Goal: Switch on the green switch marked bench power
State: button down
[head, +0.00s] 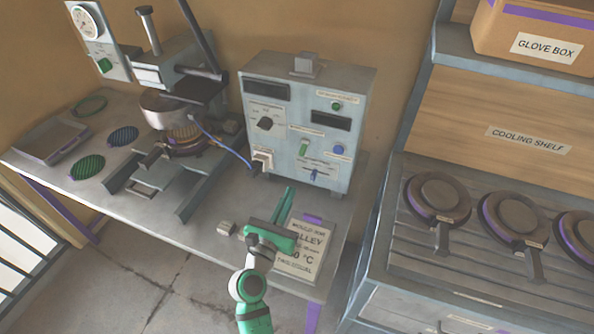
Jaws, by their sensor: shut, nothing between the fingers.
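Green controls show in two places. A small upright green switch (303,147) is on the front of the grey control box (290,95), and a larger green switch (104,65) is on the grey gauge panel (93,40) at the upper left wall. The labels beside both are too small to read, so I cannot tell which is marked bench power. My gripper (290,190) is shut and empty, its green fingers pointing at the control box from in front and below. It is apart from both switches, over the front part of the bench.
A printed card (303,262) lies under my gripper on the bench. A press (170,110) with a blue cable stands left of the control box. Round plates (437,194) sit on the cooling shelf at the right. The bench surface (225,205) between press and card is mostly clear.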

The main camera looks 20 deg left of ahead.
send_near(308, 153)
jog(key=w, duration=0.1)
jog(key=w+f, duration=0.1)
jog(key=w, duration=0.1)
jog(key=w+a+f, duration=0.1)
jog(key=w, duration=0.1)
jog(key=shift+f, duration=0.1)
jog(key=shift+s+d+r, duration=0.15)
jog(key=shift+d+r, duration=0.05)
jog(key=shift+r, duration=0.25)
jog(key=shift+s+d+r, duration=0.15)
jog(key=shift+d+r, duration=0.05)
jog(key=shift+r, duration=0.25)
jog(key=shift+s+d+r, duration=0.15)
jog(key=shift+r, duration=0.2)
jog(key=shift+s+r, duration=0.35)
jog(key=shift+r, duration=0.2)
